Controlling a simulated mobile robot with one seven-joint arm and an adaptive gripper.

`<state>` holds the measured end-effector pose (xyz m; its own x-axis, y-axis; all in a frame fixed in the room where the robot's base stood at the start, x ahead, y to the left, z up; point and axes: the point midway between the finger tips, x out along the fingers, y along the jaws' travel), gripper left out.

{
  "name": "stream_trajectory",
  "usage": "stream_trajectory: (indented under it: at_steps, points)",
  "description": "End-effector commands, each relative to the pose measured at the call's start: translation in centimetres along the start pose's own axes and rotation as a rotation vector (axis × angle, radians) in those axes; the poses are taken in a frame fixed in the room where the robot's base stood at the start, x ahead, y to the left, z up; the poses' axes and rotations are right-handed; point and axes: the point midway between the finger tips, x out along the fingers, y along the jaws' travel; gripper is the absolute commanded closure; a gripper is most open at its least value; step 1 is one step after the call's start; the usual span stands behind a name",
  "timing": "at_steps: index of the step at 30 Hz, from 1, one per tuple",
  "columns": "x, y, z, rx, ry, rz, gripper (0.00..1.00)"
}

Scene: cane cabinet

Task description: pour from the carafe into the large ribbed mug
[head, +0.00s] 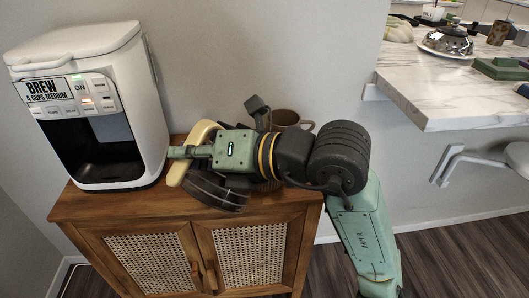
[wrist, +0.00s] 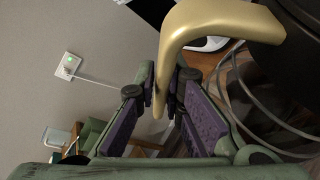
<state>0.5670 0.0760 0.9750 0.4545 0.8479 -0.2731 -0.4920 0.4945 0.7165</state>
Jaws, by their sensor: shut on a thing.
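The carafe (head: 215,190) has a dark body and a pale gold handle (head: 174,176). It looks tilted, low beside my gripper above the cabinet top. My gripper (head: 180,152) is shut on the handle. The wrist view shows the gold handle (wrist: 215,20) running down between my two fingers (wrist: 165,85), with part of the dark carafe body (wrist: 292,18) at upper right. A brown mug (head: 286,118) with a handle at its right stands behind my arm. My arm hides most of it, so I cannot tell its ribbing or contents. Any liquid is not visible.
A white coffee brewer (head: 85,100) stands at the left of the wooden cabinet top (head: 105,203), close to my gripper. The wall is right behind. A marble counter (head: 460,100) with dishes is at the right. The wrist view shows a wall outlet (wrist: 68,66) with a cord.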

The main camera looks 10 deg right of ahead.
Motion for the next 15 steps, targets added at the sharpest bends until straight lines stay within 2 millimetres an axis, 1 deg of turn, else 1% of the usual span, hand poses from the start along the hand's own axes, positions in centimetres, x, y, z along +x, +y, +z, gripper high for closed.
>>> stream_trajectory:
  at_steps: [15]
  points:
    - [-0.2, -0.11, 0.45, 0.037, -0.003, 0.015, 1.0]
